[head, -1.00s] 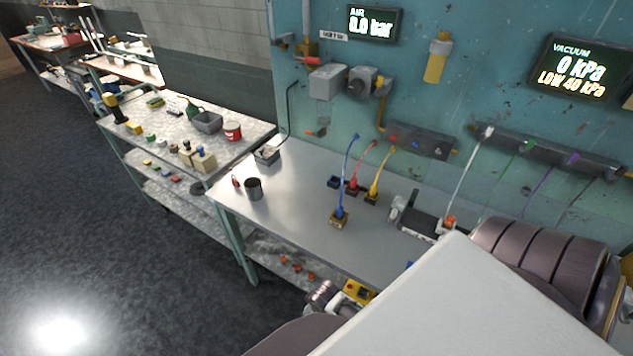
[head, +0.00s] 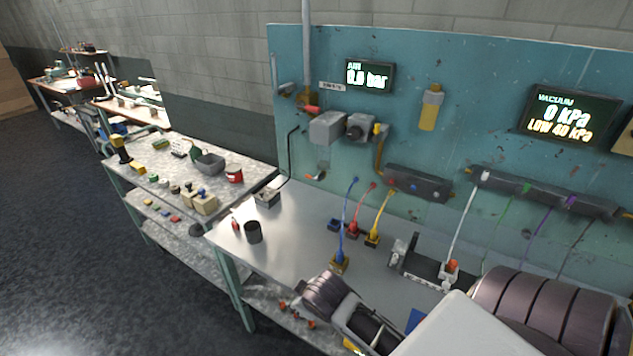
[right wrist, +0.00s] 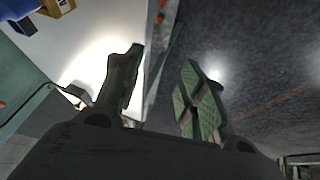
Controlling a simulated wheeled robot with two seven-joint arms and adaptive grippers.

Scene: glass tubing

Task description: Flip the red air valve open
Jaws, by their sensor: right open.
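The red air valve handle (head: 311,109) is small and lies roughly level on the pipe at the upper left of the teal board. The AIR display (head: 369,76) above and to its right reads 0.0 bar. My right arm comes in low at the front edge of the bench, far below and in front of the valve. In the right wrist view my right gripper (right wrist: 162,92) is open and empty, its two padded fingers spread above the bench edge and floor. The valve is not seen in that view. My left gripper is not in view.
Grey regulator boxes (head: 328,127) sit right beside the valve. Blue, red and yellow hoses rise from the bench (head: 290,240), with a dark cup (head: 253,232) at its left. A side cart (head: 165,160) holds several small items. The space before the valve is clear.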

